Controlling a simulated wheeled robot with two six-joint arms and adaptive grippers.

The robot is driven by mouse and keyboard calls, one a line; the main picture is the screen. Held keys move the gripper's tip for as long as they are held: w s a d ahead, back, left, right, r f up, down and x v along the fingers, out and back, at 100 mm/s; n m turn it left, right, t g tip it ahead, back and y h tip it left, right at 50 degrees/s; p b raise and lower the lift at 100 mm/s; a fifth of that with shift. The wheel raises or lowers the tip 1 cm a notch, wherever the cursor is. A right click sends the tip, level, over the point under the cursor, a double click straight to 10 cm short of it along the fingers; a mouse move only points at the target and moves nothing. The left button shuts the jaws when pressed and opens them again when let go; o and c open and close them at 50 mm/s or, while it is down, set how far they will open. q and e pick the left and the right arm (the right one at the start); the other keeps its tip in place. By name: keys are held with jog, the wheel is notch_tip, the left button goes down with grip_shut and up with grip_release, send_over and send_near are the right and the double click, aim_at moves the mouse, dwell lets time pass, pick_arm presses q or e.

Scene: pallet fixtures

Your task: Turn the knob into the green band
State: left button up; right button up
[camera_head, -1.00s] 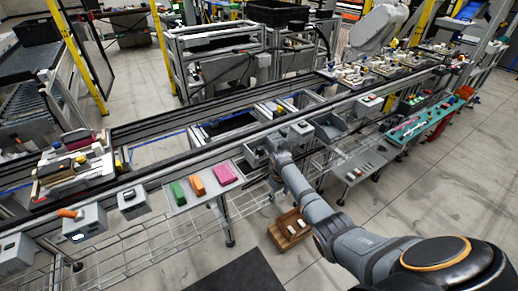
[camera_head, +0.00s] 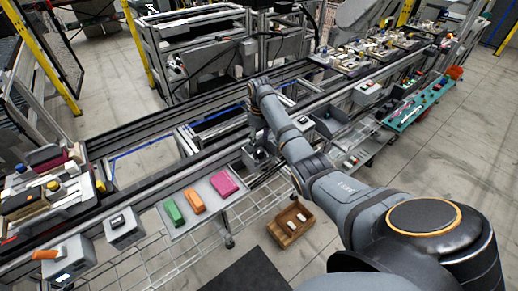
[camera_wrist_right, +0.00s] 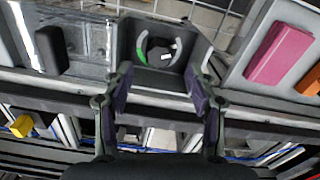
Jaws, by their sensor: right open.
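The dark round knob (camera_wrist_right: 158,48) sits in a grey box (camera_wrist_right: 180,75) at the top middle of the right wrist view. A green band (camera_wrist_right: 140,48) lies along the left side of its dial, and a white mark shows at its lower right, away from the green. My right gripper (camera_wrist_right: 158,82) is open, its two fingers apart on either side below the dial, with nothing between them. In the head view my right gripper (camera_head: 257,132) points down over the small grey box (camera_head: 258,160); the knob cannot be made out there. My left gripper is not in view.
A tray (camera_head: 181,222) beside the knob box holds green, orange and pink blocks (camera_head: 223,184). A box with an orange handle (camera_head: 48,254) stands at the left. Conveyor rails (camera_head: 130,180) run behind. A wooden crate (camera_head: 277,232) is on the floor.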

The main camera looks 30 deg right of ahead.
aim_at(260, 150)
jog(key=f, duration=0.5)
jog(key=shift+w+f, duration=0.1)
jog(key=shift+w, duration=0.15)
jog(key=shift+s+f, duration=0.1)
jog(key=shift+f, duration=0.45)
jog(key=c, duration=1.1)
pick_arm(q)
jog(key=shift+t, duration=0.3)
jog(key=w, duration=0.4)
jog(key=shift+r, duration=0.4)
pick_arm(e)
jog(key=shift+c, duration=0.2)
